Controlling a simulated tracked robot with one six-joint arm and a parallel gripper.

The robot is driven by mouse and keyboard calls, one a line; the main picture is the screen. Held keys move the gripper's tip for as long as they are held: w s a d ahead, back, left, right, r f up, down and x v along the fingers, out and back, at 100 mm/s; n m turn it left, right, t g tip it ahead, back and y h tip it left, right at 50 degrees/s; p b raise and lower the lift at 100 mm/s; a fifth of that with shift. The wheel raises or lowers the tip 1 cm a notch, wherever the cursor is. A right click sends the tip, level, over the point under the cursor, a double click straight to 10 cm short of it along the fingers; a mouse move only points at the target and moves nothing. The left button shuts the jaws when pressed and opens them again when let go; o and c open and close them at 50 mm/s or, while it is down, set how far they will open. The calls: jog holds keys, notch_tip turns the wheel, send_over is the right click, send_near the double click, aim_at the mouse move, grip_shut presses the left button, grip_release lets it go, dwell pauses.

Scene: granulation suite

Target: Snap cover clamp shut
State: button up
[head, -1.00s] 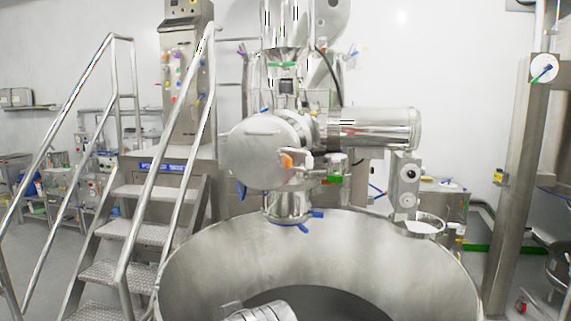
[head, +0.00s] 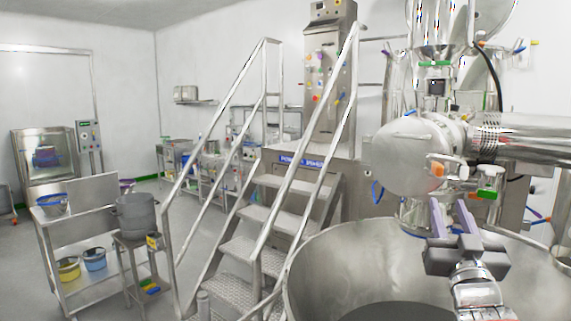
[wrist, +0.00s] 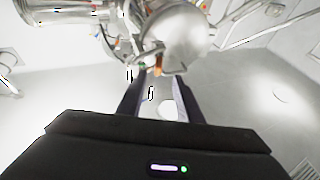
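The round steel cover (head: 405,157) closes the end of the horizontal housing above the big bowl. An orange-tipped clamp handle (head: 437,168) sits at the cover's right edge; whether the clamp is latched is too small to tell. My gripper (head: 450,204) is open and empty, fingers pointing up, below the clamp in the head view. In the wrist view, the cover (wrist: 180,38) is ahead at the top, and the orange handle (wrist: 158,68) shows close to the line between my two spread fingertips (wrist: 160,78). I see no contact between fingers and handle.
The wide steel bowl (head: 310,270) lies below my gripper. A green-marked fitting (head: 488,195) is right of the clamp. Steel stairs with rails (head: 255,250) stand left of the bowl.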

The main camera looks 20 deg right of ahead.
aim_at(440, 177)
jog(key=shift+s+d+r, duration=0.1)
jog(key=shift+s+r, duration=0.1)
jog(key=shift+r, duration=0.05)
jog(key=shift+w, duration=0.1)
jog(key=x, duration=1.3)
jog(key=shift+w+d+r, duration=0.1)
jog(key=shift+w+r, duration=0.15)
jog(key=shift+c, duration=0.4)
grip_shut()
